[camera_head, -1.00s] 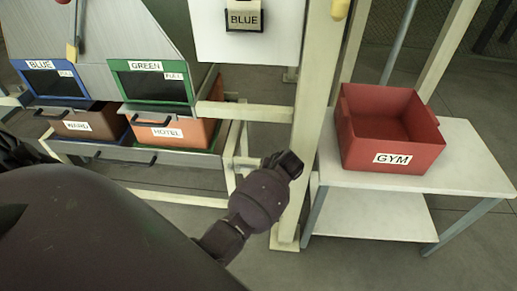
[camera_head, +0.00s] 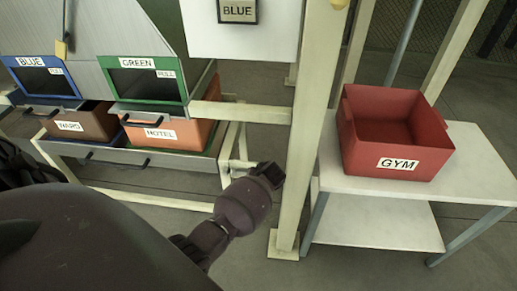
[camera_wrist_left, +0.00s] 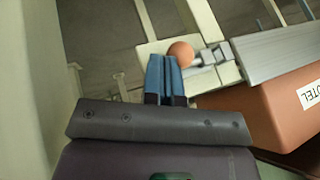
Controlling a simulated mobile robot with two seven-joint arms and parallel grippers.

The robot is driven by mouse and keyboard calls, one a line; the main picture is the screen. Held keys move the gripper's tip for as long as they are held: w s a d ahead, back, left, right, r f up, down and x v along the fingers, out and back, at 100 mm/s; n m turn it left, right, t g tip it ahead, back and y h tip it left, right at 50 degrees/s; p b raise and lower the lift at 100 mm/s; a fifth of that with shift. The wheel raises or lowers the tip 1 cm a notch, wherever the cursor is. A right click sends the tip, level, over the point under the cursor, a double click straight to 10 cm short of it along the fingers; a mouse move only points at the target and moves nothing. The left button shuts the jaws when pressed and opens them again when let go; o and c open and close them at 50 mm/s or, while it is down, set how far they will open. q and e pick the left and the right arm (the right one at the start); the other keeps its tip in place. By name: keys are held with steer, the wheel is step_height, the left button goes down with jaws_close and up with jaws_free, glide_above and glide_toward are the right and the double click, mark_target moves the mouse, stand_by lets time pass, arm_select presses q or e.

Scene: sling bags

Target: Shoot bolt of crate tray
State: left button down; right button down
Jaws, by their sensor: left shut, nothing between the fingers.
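The crate tray (camera_head: 178,160) sits low in a pale frame at the left, with an orange HOTEL crate (camera_head: 186,138) and a brown WARD crate (camera_head: 84,121) in it. In the left wrist view, a metal bolt (camera_wrist_left: 211,55) with a round orange-brown knob (camera_wrist_left: 180,52) lies at the tray's end. My left gripper (camera_wrist_left: 168,64) is shut and empty, its blue fingertips right by the knob; I cannot tell whether they touch. In the head view my left wrist (camera_head: 252,190) hides the fingers. My right gripper is out of view.
A red GYM crate (camera_head: 400,162) stands on a white table (camera_head: 462,182) at the right. A pale upright post (camera_head: 300,150) stands between table and tray frame. Blue-framed (camera_head: 40,62) and green-framed (camera_head: 145,62) openings are above the crates. A BLUE sign (camera_head: 238,11) hangs above.

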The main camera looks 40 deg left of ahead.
arm_select(q)
steer(key=shift+a, duration=0.1)
steer(key=a, duration=0.1)
steer(key=s+p, duration=0.1)
steer(key=a, duration=0.1)
steer(key=shift+s+a+r, duration=0.25)
steer(key=shift+s+a, duration=0.05)
steer(key=shift+s+a+f, duration=0.1)
steer(key=shift+s+a, duration=0.05)
steer(key=shift+a, duration=0.05)
steer(key=shift+f, duration=0.15)
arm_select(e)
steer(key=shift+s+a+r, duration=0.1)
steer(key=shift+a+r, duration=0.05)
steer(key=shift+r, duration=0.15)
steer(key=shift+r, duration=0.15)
